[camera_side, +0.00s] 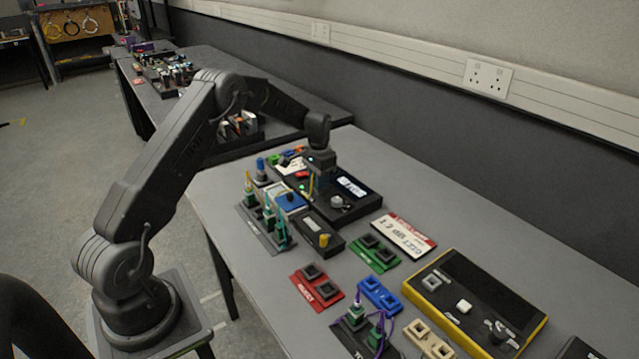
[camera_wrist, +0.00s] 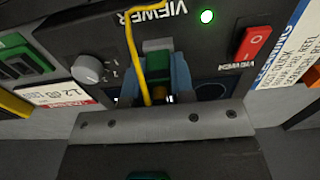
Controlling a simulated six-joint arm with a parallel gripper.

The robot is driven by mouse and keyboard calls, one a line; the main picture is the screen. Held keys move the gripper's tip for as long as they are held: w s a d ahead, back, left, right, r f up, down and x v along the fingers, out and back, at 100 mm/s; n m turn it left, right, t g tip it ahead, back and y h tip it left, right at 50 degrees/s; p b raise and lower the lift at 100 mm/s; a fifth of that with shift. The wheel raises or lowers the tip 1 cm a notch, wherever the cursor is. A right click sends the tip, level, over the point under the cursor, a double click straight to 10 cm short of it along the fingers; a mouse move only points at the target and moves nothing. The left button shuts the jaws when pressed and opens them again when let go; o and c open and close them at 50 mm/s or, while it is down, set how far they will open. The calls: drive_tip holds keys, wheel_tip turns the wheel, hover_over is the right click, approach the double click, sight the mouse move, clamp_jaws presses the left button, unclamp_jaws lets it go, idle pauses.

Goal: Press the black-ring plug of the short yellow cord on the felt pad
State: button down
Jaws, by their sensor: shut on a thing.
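My gripper (camera_wrist: 155,85) is shut on a plug (camera_wrist: 158,58) with a green body, held between its two blue fingers. The short yellow cord (camera_wrist: 141,50) loops up past the fingers; it also shows beside my gripper in the side view (camera_side: 310,187). My gripper (camera_side: 320,180) is low over the black viewer box (camera_side: 345,190). Whether the plug touches the box or sits in a socket I cannot tell. A black ring on the plug is not clear. I cannot make out the felt pad for certain.
On the viewer box are a grey knob (camera_wrist: 89,68), a lit green lamp (camera_wrist: 207,16) and a red switch (camera_wrist: 253,43). A rack (camera_side: 265,225) of green plugs stands left of it. A yellow-knobbed box (camera_side: 310,228) and a red socket block (camera_side: 316,288) stand nearer.

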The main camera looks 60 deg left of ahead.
drive_tip(key=shift+r, duration=0.2)
drive_tip(key=shift+r, duration=2.1)
hover_over(278, 193)
drive_tip(key=shift+w+f, duration=0.3)
drive_tip(key=shift+f, duration=0.4)
drive_tip(key=shift+s+a+f, duration=0.1)
drive_tip(key=shift+s+f, duration=0.15)
drive_tip(key=shift+f, duration=2.2)
drive_tip(key=shift+f, duration=0.25)
